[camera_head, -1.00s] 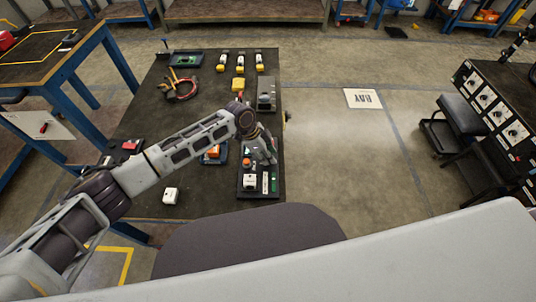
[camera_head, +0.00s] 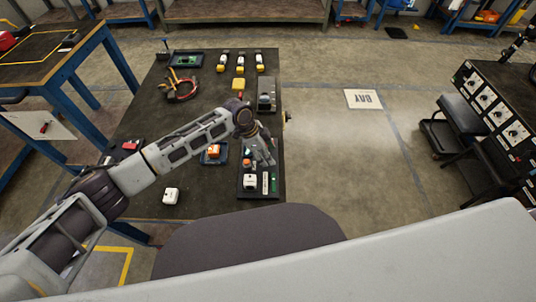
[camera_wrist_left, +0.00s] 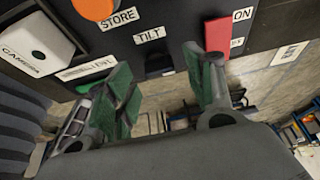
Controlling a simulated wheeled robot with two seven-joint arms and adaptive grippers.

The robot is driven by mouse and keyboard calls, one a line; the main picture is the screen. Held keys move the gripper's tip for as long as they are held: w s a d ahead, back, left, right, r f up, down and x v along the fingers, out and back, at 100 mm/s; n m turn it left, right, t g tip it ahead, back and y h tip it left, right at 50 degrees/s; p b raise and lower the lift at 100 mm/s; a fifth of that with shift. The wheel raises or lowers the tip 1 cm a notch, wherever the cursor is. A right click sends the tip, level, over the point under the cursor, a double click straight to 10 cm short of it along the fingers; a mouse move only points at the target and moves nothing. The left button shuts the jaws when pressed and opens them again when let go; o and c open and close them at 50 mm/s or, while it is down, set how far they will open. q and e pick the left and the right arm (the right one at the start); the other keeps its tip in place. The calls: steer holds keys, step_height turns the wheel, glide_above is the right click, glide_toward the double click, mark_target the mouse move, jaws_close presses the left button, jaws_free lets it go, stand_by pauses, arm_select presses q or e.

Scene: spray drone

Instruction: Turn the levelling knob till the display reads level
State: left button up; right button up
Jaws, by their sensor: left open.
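The dark control panel (camera_head: 245,190) lies along the right edge of the work table. My left gripper (camera_head: 264,156) is over its middle, open and empty. In the left wrist view my left gripper (camera_wrist_left: 160,85) shows two green-padded fingers spread apart below the TILT label (camera_wrist_left: 150,34). A small dark part (camera_wrist_left: 158,63) sits under that label; I cannot tell whether it is the display. A pale label strip (camera_wrist_left: 85,70) is partly covered by the left finger. I cannot pick out the levelling knob or any reading. My right gripper is not in view.
Near the fingers are an orange button (camera_wrist_left: 93,8) by the STORE label, a white CAMERA block (camera_wrist_left: 37,42) and a red switch (camera_wrist_left: 217,36) by the ON label. An orange item in a blue tray (camera_head: 213,152) lies left of the panel. Open floor lies right of the table.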

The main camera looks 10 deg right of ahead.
arm_select(q)
steer(key=v, duration=1)
steer(key=shift+r, duration=0.4)
steer(key=shift+a, duration=0.15)
